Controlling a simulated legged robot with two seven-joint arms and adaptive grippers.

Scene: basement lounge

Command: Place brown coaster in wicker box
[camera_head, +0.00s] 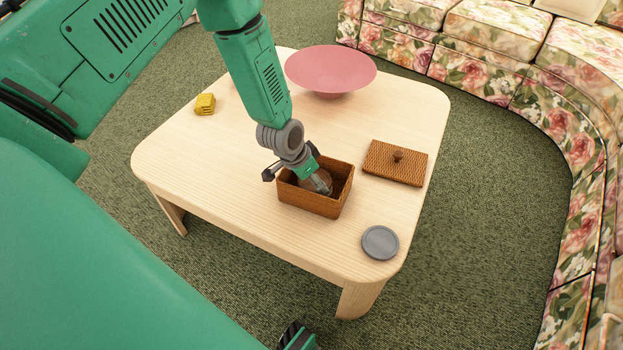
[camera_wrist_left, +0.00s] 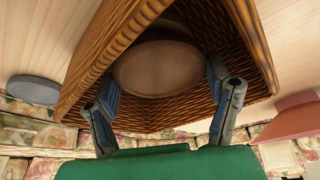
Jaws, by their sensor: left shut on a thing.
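The wicker box (camera_head: 314,202) stands open on the wooden table, and its woven walls fill much of the left wrist view (camera_wrist_left: 262,50). My left gripper (camera_head: 319,184) reaches down into the box from above. It is shut on the round brown coaster (camera_head: 314,180), which is tilted and within the box opening. In the left wrist view the coaster (camera_wrist_left: 157,68) sits between the two fingers, with woven walls around it. I cannot tell whether the coaster touches the bottom of the box. My right gripper is not identifiable in either view.
The wicker lid (camera_head: 383,164) with its knob lies right of the box. A grey round coaster (camera_head: 380,242) lies near the table's front right corner. A pink bowl (camera_head: 331,69) and a yellow object (camera_head: 205,104) stand farther off. A floral sofa (camera_head: 485,60) curves beyond the table.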

